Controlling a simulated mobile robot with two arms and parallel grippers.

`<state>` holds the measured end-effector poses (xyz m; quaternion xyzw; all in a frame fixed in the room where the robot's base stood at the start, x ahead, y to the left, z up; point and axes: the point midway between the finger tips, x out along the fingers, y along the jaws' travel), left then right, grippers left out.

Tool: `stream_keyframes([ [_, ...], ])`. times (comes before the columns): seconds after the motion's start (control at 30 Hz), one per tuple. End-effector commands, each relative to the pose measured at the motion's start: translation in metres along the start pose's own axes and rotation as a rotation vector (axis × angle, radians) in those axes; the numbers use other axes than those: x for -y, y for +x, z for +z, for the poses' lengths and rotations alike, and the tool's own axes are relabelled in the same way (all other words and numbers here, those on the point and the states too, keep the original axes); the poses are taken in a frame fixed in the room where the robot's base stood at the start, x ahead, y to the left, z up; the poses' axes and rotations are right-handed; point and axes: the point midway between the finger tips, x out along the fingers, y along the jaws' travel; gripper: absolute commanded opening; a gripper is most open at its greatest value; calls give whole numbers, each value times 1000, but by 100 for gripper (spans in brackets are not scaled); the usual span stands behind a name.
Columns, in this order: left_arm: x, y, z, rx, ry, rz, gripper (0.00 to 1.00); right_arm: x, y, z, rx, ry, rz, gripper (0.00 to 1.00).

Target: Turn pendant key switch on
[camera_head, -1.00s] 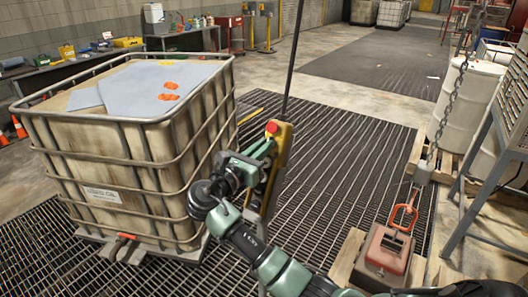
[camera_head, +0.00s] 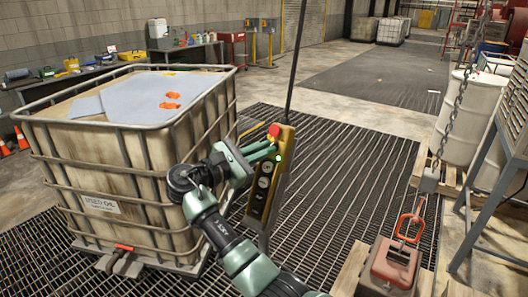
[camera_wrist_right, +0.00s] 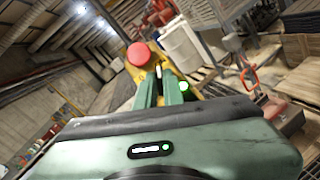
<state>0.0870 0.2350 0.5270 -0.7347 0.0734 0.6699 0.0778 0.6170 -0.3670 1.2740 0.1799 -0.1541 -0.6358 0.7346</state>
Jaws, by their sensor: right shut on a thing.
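The yellow pendant (camera_head: 256,208) hangs upright from a dark cable in front of the caged tank, with a red mushroom button (camera_head: 274,129) on top and round dark controls down its face. My right gripper (camera_head: 272,151) is at the upper face, just below the red button. Its green fingers (camera_wrist_right: 164,90) are closed together on the key switch, which they mostly hide. The key's angle cannot be made out. My left gripper is out of view.
The caged tank (camera_head: 150,150) stands close on the left. A chain with a hook (camera_head: 410,228) and a red-topped block (camera_head: 393,262) are at the right, near white drums (camera_head: 460,115). Grating floor (camera_head: 345,160) behind the pendant is clear.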

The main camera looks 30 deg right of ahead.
Motion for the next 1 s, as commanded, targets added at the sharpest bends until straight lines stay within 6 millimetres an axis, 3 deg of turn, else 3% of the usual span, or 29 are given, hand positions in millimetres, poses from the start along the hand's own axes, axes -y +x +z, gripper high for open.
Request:
stream_keyframes([
  [0.37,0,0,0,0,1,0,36,0,0,0,-2,6,-2,0],
  [0.4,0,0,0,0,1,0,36,0,0,0,-2,6,-2,20],
  [0.47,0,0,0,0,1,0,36,0,0,0,-2,5,-2,31],
  [0.8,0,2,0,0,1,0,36,0,-3,-1,-1,4,0,31],
  [1.0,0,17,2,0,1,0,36,1,-31,-4,-4,6,1,31],
])
